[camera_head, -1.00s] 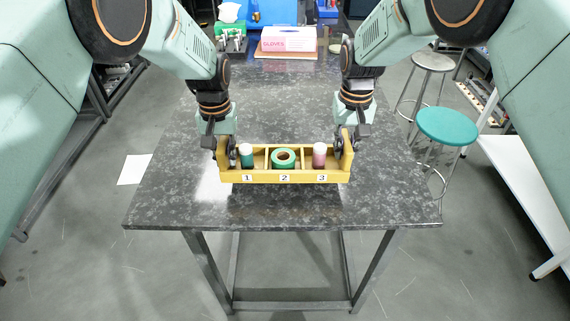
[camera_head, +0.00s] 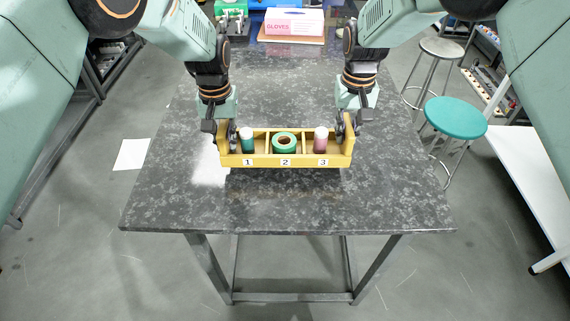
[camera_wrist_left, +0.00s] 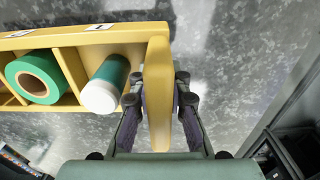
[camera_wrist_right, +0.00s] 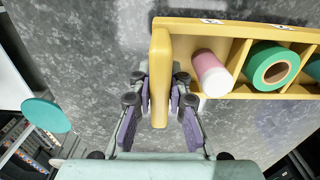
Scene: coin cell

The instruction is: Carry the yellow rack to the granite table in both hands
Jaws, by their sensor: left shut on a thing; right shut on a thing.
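The yellow rack (camera_head: 265,161) is level over the granite table (camera_head: 290,205), its three compartments numbered 1 to 3. It holds a green bottle with a white cap (camera_head: 248,140), a green tape roll (camera_head: 285,143) and a pink bottle with a white cap (camera_head: 321,140). My left gripper (camera_wrist_left: 160,100) is shut on the rack's left end wall (camera_wrist_left: 157,70). My right gripper (camera_wrist_right: 160,98) is shut on its right end wall (camera_wrist_right: 160,60). I cannot tell for sure whether the rack's underside touches the table.
The granite around the rack is bare, with free room in front. A teal stool (camera_head: 455,117) and a grey stool (camera_head: 441,48) stand to the right. A white sheet (camera_head: 132,154) lies on the floor at left.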

